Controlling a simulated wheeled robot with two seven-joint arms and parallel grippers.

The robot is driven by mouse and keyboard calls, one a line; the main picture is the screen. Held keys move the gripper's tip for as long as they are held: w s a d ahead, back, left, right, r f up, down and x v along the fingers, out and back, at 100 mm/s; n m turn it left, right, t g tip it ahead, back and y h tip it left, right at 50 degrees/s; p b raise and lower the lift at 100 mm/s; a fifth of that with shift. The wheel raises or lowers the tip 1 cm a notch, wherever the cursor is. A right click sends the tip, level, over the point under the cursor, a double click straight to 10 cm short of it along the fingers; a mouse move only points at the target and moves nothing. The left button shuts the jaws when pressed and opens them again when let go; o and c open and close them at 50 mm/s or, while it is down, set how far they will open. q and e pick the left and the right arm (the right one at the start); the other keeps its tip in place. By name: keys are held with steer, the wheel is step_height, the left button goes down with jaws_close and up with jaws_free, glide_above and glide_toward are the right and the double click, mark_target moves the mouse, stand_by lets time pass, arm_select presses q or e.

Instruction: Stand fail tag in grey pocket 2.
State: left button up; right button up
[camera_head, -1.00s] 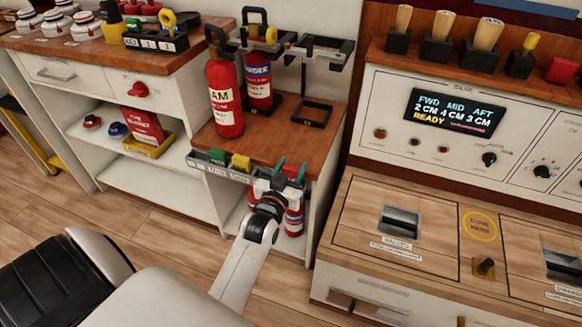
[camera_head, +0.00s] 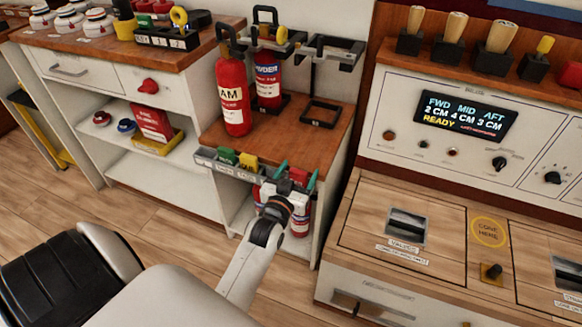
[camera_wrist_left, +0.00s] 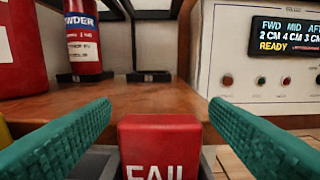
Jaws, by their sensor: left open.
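The red fail tag (camera_wrist_left: 160,150) stands upright in the left wrist view, between the two teal fingers and lower than their tips, its white FAIL lettering cut by the bottom edge. In the head view it is a small red piece (camera_head: 299,176) at the right end of the grey pocket rail (camera_head: 205,155) on the shelf front. My left gripper (camera_head: 296,174) is open around it, with a gap on each side. A green tag (camera_head: 226,156) and a yellow tag (camera_head: 249,161) stand further left in the rail. Pocket numbers are not readable here. My right gripper is not in view.
Two red extinguishers (camera_head: 232,95) stand on the wooden shelf behind the rail, beside an empty black bracket (camera_head: 322,113). More red cylinders (camera_head: 300,218) stand below. A console with a lit display (camera_head: 465,115) is to the right. The wooden shelf front (camera_head: 275,148) is bare.

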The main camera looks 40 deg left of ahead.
arm_select(q)
steer(key=v, duration=0.3)
steer(key=shift+p, duration=0.3)
steer(key=p+v, duration=0.1)
steer(key=v, duration=0.7)
steer(key=shift+s, duration=0.2)
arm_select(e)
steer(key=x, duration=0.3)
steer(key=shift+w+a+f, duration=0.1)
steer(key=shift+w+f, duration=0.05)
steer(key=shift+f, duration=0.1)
